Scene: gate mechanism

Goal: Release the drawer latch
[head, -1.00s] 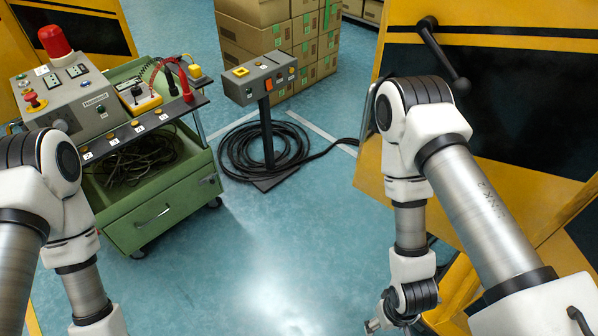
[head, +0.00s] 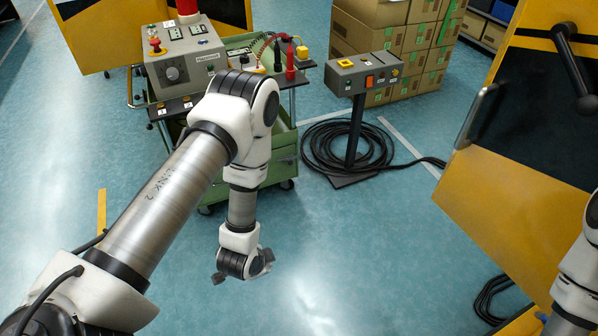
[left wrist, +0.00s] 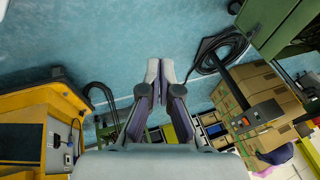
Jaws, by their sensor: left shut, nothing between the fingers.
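The green cart (head: 285,145) stands behind my left arm in the head view. The arm hides most of its drawer and front. A small dark part (head: 289,160) near its right front corner may be the latch, but it is too small to tell. A green edge of the cart (left wrist: 283,22) shows at the top right of the left wrist view. My left gripper (left wrist: 158,68) is shut and empty, fingers together. In the head view its wrist hangs over open floor, in front of and apart from the cart. My right gripper is out of view; only its arm shows at the right edge.
A control box on a post (head: 360,75) stands right of the cart, with a black cable coil (head: 325,150) around its foot. Cardboard boxes (head: 420,40) are stacked behind. A yellow machine door (head: 470,200) is at right. The blue floor in front is free.

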